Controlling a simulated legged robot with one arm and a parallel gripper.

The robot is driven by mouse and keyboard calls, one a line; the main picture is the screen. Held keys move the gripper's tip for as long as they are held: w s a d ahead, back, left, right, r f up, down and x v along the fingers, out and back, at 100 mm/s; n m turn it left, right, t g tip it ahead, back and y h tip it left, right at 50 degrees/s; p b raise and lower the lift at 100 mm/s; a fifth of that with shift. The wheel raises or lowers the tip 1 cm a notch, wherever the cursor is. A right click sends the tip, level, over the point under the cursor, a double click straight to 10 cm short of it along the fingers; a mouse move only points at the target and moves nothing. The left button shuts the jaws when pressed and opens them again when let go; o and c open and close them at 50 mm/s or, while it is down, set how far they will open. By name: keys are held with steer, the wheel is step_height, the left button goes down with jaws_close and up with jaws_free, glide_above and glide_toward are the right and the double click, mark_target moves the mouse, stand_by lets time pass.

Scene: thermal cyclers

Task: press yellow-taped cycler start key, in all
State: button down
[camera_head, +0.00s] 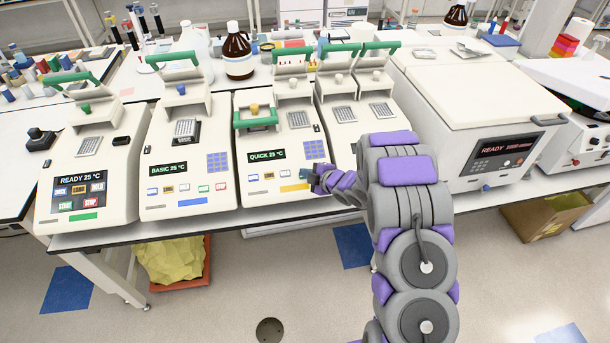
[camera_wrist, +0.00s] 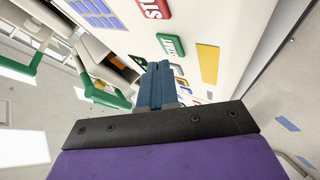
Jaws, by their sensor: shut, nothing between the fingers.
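The yellow tape (camera_head: 295,188) is a strip on the front panel of the white cycler (camera_head: 262,196) whose display reads QUICK 25 °C. In the wrist view the tape (camera_wrist: 208,63) lies right of the green START key (camera_wrist: 170,46), with the red STOP key (camera_wrist: 152,8) above it. My gripper (camera_head: 306,176) is at the right side of this panel, near the tape. In the wrist view my blue fingers (camera_wrist: 155,76) are together and empty, their tips just below the START key in the picture. I cannot tell whether they touch the panel.
Two more cyclers, BASIC (camera_head: 170,193) and READY (camera_head: 87,205), stand to the left. Another cycler (camera_head: 352,115) stands close on the right, partly behind my arm. A large white machine (camera_head: 480,110) is further right. Green-handled lids stand raised at the back.

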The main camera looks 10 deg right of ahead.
steer(key=shift+a, duration=0.35)
steer(key=shift+d, duration=0.85)
steer(key=shift+a, duration=0.7)
steer(key=shift+w+d+f, duration=0.1)
steer(key=shift+d+f, duration=0.05)
steer(key=shift+d, duration=0.3)
steer(key=shift+w+d+f, duration=0.1)
steer(key=shift+d+f, duration=0.05)
steer(key=shift+d, duration=0.25)
steer(key=shift+a, duration=0.4)
steer(key=shift+d+f, duration=0.25)
steer(key=shift+f, duration=0.05)
steer(key=shift+a, duration=0.1)
steer(key=shift+s+a+r, duration=0.25)
steer(key=shift+a+r, duration=0.15)
steer(key=shift+r, duration=0.3)
